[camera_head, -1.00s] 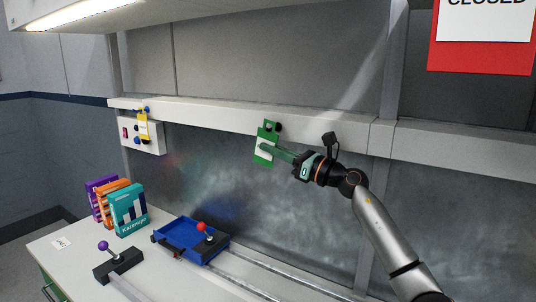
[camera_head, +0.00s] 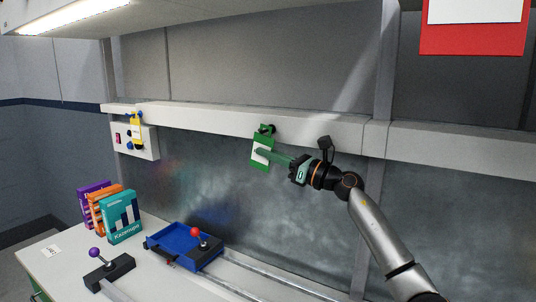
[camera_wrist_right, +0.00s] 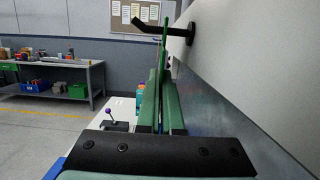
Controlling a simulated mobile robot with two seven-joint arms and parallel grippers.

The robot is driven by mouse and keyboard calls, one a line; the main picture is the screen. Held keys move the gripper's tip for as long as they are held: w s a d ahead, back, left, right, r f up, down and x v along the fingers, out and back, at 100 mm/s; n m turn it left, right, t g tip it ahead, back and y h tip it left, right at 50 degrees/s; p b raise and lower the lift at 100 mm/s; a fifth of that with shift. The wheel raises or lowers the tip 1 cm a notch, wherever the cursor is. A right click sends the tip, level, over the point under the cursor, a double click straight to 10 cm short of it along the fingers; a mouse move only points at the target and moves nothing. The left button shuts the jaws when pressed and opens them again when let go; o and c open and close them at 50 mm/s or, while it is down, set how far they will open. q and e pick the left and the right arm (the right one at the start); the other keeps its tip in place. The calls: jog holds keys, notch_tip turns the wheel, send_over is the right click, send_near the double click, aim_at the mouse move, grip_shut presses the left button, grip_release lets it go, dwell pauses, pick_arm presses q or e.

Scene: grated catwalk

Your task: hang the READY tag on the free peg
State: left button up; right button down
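The green tag (camera_head: 262,154) with a white label hangs upright in front of the white rail's lower edge; its wording is not readable. My right gripper (camera_head: 292,163) is shut on it from the right. In the right wrist view the tag (camera_wrist_right: 162,70) is a thin green edge between the two green fingers. A black peg (camera_head: 270,128) shows at the tag's top. In the wrist view this peg (camera_wrist_right: 165,28) sticks out from the rail across the tag's upper end. I cannot tell whether the peg passes through the tag's hole. My left gripper is not in view.
A yellow tag (camera_head: 136,130) hangs at the rail's left end, by a white control box (camera_head: 148,152). Below are boxes (camera_head: 122,219), a blue tray (camera_head: 172,240) and a purple-knobbed lever (camera_head: 94,252) on the bench. A red-bordered sign (camera_head: 470,40) is at upper right.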

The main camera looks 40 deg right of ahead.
jog(key=c, duration=1.5)
grip_release()
jog(key=o, duration=0.5)
jog(key=shift+f, duration=0.1)
jog(key=b+v, duration=0.4)
jog(key=v, duration=0.8)
jog(key=shift+s+b, duration=0.25)
jog(key=shift+b, duration=0.15)
